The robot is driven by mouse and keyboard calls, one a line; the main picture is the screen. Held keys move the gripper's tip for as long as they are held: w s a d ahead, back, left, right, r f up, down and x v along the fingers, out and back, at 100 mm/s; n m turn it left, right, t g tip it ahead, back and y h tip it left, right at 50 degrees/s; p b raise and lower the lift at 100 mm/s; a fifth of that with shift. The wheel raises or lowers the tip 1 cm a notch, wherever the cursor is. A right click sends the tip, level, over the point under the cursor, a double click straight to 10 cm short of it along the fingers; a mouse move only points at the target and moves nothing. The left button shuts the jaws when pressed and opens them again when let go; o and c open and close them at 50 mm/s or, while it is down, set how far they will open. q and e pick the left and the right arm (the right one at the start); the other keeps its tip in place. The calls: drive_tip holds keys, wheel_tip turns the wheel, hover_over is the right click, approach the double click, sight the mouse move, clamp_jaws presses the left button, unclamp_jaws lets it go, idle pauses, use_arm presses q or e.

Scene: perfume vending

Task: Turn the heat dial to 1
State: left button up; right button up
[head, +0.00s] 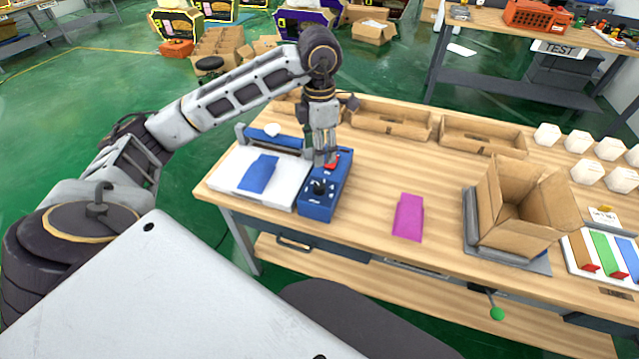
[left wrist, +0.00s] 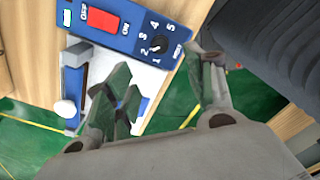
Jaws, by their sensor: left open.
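The blue control box (head: 320,208) sits at the left end of the wooden table, with a black dial (head: 319,187) and a red switch (head: 332,161) on top. In the left wrist view the dial (left wrist: 158,44) shows with the numbers 1 to 5 around it, and the red switch (left wrist: 104,20) is to its left. A white mark shows on the dial; which number it points to is too small to tell. My left gripper (head: 323,158) is over the back part of the box, fingers downward. In the left wrist view the gripper (left wrist: 165,92) is open and empty, apart from the dial.
A white sealing machine (head: 225,172) with a blue pouch (head: 259,173) stands left of the box. A magenta pouch (head: 408,217) lies to the right, then an open cardboard box (head: 520,215). Cardboard trays (head: 390,122) line the back edge. The table between box and magenta pouch is clear.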

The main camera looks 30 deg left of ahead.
sight(319, 186)
use_arm(q)
wheel_tip(319, 186, down, 12)
drive_tip(key=shift+f, duration=0.75)
drive_tip(key=c, duration=1)
drive_tip(key=shift+c, duration=0.2)
use_arm(e)
drive_tip(key=shift+w+r, duration=0.1)
